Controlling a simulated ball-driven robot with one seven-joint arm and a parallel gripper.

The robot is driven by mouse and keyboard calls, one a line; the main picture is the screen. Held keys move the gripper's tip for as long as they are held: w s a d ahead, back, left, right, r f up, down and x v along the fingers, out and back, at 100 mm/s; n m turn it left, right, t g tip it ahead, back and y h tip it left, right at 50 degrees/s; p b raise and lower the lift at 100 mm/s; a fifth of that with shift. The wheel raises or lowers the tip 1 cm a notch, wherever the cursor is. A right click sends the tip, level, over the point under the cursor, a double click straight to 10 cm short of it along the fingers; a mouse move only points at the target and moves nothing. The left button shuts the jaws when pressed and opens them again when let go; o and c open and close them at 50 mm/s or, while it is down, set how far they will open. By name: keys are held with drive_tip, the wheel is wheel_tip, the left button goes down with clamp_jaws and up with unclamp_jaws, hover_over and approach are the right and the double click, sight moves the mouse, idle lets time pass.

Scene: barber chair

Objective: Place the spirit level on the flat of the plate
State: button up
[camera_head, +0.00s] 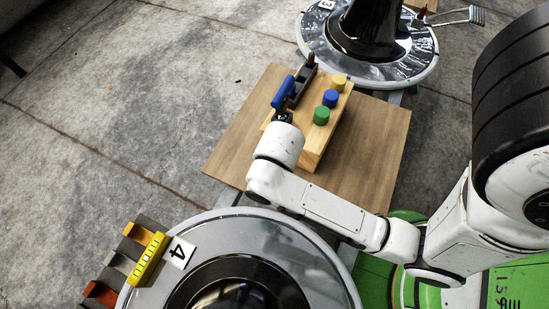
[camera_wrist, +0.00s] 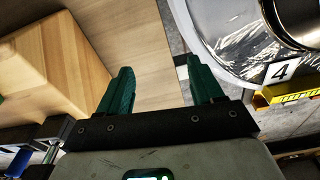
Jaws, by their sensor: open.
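A yellow bar with dark marks, which looks like the spirit level (camera_head: 148,260), lies at the left edge of the near round grey plate (camera_head: 225,228), beside the white label 4. In the wrist view the yellow bar (camera_wrist: 288,97) is at the right, next to the label and the plate rim (camera_wrist: 215,50). My gripper (camera_head: 283,117) is over the wooden block, up and right of the level, its fingers mostly hidden by my wrist in the head view. In the wrist view my gripper (camera_wrist: 160,70) has its green fingers spread, with nothing between them.
A wooden block (camera_head: 312,158) with yellow, blue and green pegs and a blue-handled tool (camera_head: 284,91) stands on a brown board (camera_head: 370,150). A rack with grey and orange pieces (camera_head: 112,275) is beside the level. A dark chair base rises from the near plate. Another plate (camera_head: 415,70) is behind.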

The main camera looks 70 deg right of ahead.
drive_tip(key=s+d+r+n+p, duration=0.1)
drive_tip(key=s+r+p, duration=0.2)
drive_tip(key=r+p, duration=1.6)
drive_tip(key=shift+d+r+p, duration=0.15)
drive_tip(key=shift+r+p, duration=0.25)
drive_tip(key=shift+r, duration=0.25)
